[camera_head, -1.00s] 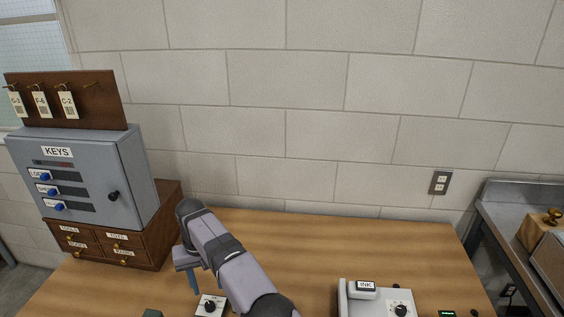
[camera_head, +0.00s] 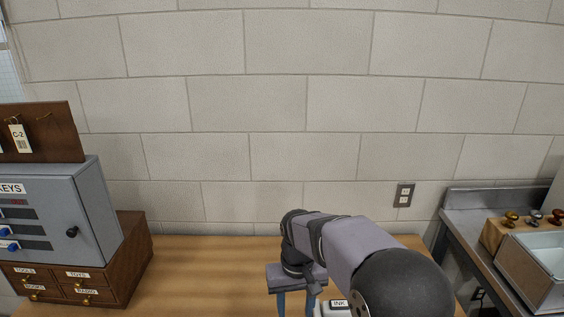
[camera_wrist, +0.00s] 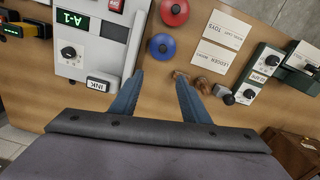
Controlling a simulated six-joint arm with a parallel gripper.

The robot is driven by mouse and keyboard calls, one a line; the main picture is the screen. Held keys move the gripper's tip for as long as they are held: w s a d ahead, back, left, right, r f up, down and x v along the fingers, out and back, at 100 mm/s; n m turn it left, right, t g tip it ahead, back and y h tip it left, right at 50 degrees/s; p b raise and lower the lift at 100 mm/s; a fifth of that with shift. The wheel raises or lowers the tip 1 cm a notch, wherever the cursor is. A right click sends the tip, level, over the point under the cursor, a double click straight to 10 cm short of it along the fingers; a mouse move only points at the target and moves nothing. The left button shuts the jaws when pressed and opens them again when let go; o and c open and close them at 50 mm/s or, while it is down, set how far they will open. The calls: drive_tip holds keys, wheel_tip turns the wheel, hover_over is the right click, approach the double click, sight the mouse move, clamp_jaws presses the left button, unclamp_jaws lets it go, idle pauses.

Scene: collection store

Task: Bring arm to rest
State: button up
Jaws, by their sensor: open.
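My gripper (camera_head: 296,302) is in the lower middle of the head view, above the wooden table (camera_head: 205,262). Its two blue fingers point down and stand apart, with nothing between them. In the wrist view my gripper (camera_wrist: 160,80) is also open and empty. Its fingers show over the table top, between a grey machine with an INK block (camera_wrist: 98,84) on the left and small brown items (camera_wrist: 203,85) on the right. The lower part of the fingers is cut off in the head view.
A grey KEYS cabinet (camera_head: 88,205) stands on a wooden drawer unit (camera_head: 128,262) at the left. A metal bench (camera_head: 470,222) is at the right. The wrist view shows a red knob (camera_wrist: 174,12), a blue knob (camera_wrist: 162,46), cards (camera_wrist: 212,58) and a small dial box (camera_wrist: 258,75).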

drive_tip(key=s+d+f+m, duration=0.1)
drive_tip(key=s+d, duration=0.5)
drive_tip(key=s, duration=0.3)
drive_tip(key=s+d+f+m, duration=0.1)
drive_tip(key=s+d+f, duration=0.1)
drive_tip(key=s+d, duration=0.3)
drive_tip(key=s, duration=0.4)
drive_tip(key=shift+s+d+f, duration=0.25)
drive_tip(key=shift+s+d, duration=0.05)
drive_tip(key=shift+d, duration=0.05)
idle(1.7)
